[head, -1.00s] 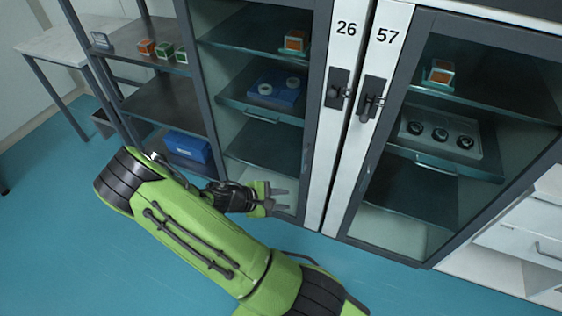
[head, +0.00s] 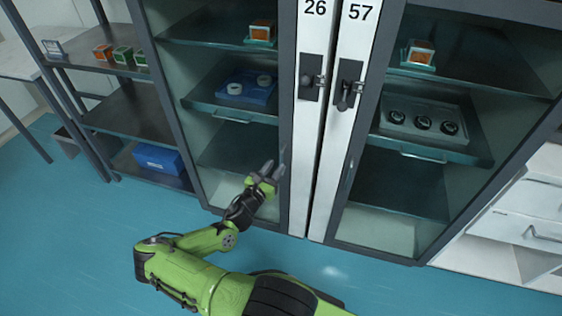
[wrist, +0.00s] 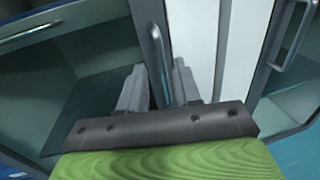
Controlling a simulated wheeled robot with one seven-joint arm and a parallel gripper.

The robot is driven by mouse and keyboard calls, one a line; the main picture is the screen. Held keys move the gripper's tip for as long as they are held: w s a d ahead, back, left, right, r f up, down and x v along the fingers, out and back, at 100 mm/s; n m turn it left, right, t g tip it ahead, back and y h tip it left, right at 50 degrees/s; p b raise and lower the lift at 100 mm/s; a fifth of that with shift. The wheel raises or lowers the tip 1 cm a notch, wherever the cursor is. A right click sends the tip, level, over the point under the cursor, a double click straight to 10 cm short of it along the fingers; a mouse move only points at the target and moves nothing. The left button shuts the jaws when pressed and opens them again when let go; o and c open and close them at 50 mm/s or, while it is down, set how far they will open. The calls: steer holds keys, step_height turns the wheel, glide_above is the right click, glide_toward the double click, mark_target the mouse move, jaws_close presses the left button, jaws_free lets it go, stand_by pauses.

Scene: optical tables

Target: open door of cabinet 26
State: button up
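Cabinet 26 (head: 237,118) is the left glass-fronted cabinet, with its number on a white strip and a dark latch (head: 309,82) below it. Its door looks closed. The door's slim bar handle (head: 283,153) is on the dark right frame, and it shows larger in the wrist view (wrist: 158,55). My gripper (head: 269,172) is in front of the lower door, just left of and below the handle. In the wrist view my gripper's fingers (wrist: 160,84) are apart, with the handle's lower end lined up between them. I cannot tell whether they touch it.
Cabinet 57 (head: 435,180) stands directly right, with its own handle (head: 349,178) close by. An open shelf rack (head: 125,105) with small boxes and a blue bin (head: 159,159) is on the left. White drawers (head: 530,210) are at the right. The blue floor in front is clear.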

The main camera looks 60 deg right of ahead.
mark_target(281, 160)
steer(key=d+b, duration=0.1)
steer(key=d, duration=0.4)
steer(key=shift+s+d, duration=0.15)
steer(key=shift+d, duration=0.1)
steer(key=shift+c, duration=0.2)
jaws_close()
